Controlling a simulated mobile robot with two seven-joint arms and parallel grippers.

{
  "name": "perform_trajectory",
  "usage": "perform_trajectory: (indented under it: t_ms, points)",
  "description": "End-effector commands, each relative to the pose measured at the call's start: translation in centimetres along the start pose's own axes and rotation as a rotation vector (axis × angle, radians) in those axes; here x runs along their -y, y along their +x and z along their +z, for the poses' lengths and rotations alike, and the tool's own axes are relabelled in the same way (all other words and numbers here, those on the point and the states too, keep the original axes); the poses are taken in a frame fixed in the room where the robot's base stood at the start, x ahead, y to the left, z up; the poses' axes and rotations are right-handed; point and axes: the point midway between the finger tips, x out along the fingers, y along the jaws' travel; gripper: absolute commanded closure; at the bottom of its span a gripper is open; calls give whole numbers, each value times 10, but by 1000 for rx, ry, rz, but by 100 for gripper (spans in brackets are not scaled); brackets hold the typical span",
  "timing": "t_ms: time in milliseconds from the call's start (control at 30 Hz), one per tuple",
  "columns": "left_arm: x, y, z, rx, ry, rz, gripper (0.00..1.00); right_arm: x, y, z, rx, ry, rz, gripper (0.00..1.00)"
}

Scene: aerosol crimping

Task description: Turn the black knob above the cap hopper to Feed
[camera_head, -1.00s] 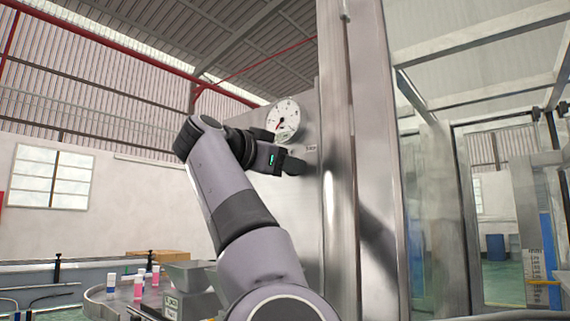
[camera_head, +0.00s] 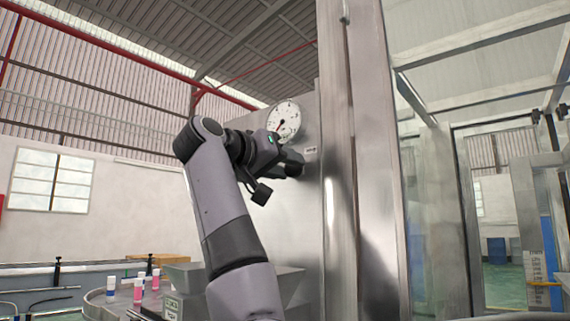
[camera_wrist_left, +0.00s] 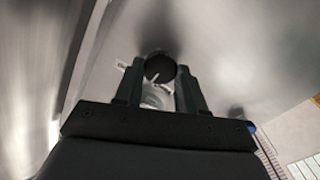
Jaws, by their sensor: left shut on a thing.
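The black knob (camera_wrist_left: 159,68) shows in the left wrist view as a dark round disc with a pale pointer line, on a metal panel (camera_wrist_left: 215,60). My left gripper (camera_wrist_left: 160,76) is shut on it, one finger on each side. In the head view my left gripper (camera_head: 292,164) is at the panel, just below a round white dial gauge (camera_head: 284,121). The knob is hidden behind the fingers there. A small label (camera_head: 310,150) is to the right of the gripper; its words are too small to read. My right gripper is not in view.
A tall steel post (camera_head: 340,200) stands close to the right of the gripper. A grey box-like unit (camera_head: 185,277) is low behind my arm. Several small pink and white containers (camera_head: 138,290) stand on a round table at lower left. Glass-walled framing fills the right side.

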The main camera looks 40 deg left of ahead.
Motion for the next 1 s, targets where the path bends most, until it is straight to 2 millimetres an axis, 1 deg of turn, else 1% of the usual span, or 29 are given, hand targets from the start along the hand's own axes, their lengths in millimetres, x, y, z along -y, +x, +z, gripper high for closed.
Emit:
perform_trajectory:
  t_ms: [300,600,800,1000]
  points:
    - [0,0,0,3,-302,-1,91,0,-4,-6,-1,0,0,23]
    - [1,0,0,3,-565,-1,91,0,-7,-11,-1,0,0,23]
    - [2,0,0,1,-696,-1,91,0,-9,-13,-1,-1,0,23]
    - [2,0,1,1,-779,-1,91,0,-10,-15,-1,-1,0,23]
